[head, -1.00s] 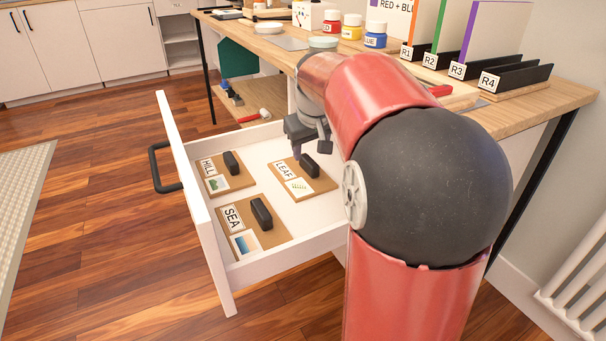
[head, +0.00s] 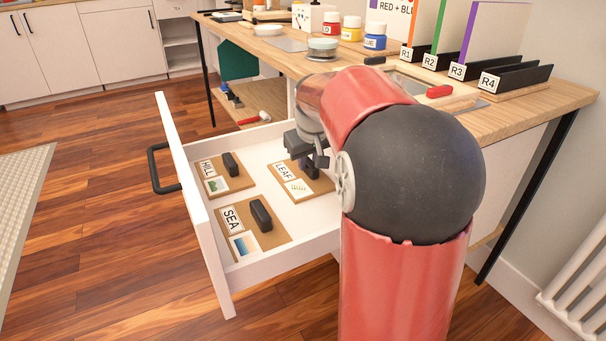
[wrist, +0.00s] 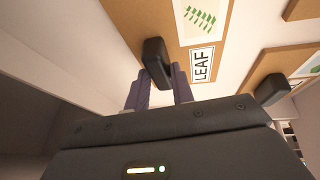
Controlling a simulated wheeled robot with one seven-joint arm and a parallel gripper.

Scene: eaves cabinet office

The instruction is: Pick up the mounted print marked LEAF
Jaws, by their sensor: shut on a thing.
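The mounted print marked LEAF (head: 298,192) lies in the open white drawer, at the right of the other prints. It is a brown board with a LEAF label, a green leaf picture and a black block handle (wrist: 155,55). The board also shows in the wrist view (wrist: 145,19). My gripper (head: 309,163) is down at this handle, shut on it, with its two fingers (wrist: 160,85) at the block's near end. In the head view the gripper partly hides the handle. The board appears to rest on the drawer floor.
Prints marked HILL (head: 238,182) and SEA (head: 270,236) lie in the same drawer (head: 205,232), left of LEAF. The drawer walls stand close around. The desk top (head: 520,113) above the drawer holds jars, a tray and labelled racks.

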